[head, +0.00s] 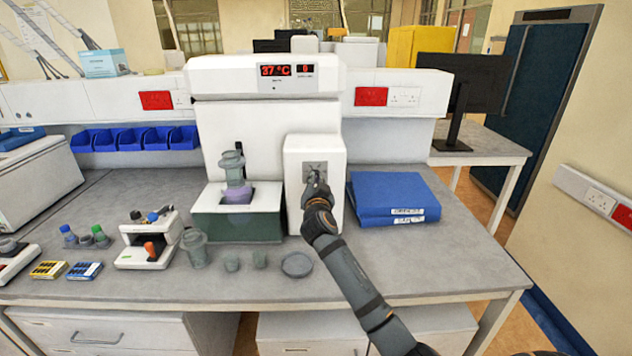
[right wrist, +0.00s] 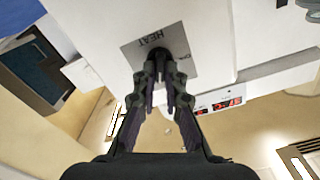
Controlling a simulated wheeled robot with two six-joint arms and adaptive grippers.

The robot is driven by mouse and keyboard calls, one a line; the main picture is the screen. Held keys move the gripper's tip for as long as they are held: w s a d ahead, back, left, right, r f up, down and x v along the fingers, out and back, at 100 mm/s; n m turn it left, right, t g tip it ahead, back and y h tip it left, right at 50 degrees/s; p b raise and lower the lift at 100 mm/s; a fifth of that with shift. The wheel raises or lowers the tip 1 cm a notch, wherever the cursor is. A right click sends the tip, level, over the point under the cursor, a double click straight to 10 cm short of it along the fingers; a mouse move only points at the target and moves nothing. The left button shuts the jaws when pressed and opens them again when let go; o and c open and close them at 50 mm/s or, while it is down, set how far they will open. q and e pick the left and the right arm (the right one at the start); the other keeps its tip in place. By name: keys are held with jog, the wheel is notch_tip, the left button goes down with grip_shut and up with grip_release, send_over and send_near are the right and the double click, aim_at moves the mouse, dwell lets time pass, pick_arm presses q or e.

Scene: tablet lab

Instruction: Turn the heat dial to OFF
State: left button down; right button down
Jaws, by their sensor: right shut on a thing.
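The heat dial (right wrist: 161,48) is a dark knob on a grey plate (right wrist: 133,55) marked HEAT, on the front of a white box. In the head view the plate (head: 308,168) shows behind my right gripper (head: 315,182). In the right wrist view my right gripper (right wrist: 161,68) is closed around the dial, with a finger on each side. The fingers hide most of the dial, so its pointer and the OFF mark cannot be read. The display (head: 287,70) above reads 37 °C in red, with a 0 beside it. My left gripper is not in view.
Blue binders (head: 393,198) lie right of the white box. A grey-green vessel (head: 234,168) stands on the dark green base (head: 236,226) to its left. Small cups, a round dish (head: 297,264) and a small white instrument (head: 150,240) sit along the front of the bench.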

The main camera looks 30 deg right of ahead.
jog(key=n+p, duration=0.1)
jog(key=n, duration=0.5)
jog(key=n+p, duration=0.2)
jog(key=n, duration=0.5)
jog(key=n+p, duration=0.2)
jog(key=n, duration=0.4)
jog(key=shift+w+a+f, duration=0.1)
jog(key=shift+a+f, duration=0.05)
jog(key=shift+a, duration=0.1)
jog(key=shift+n, duration=0.4)
jog(key=c, duration=1.4)
grip_release()
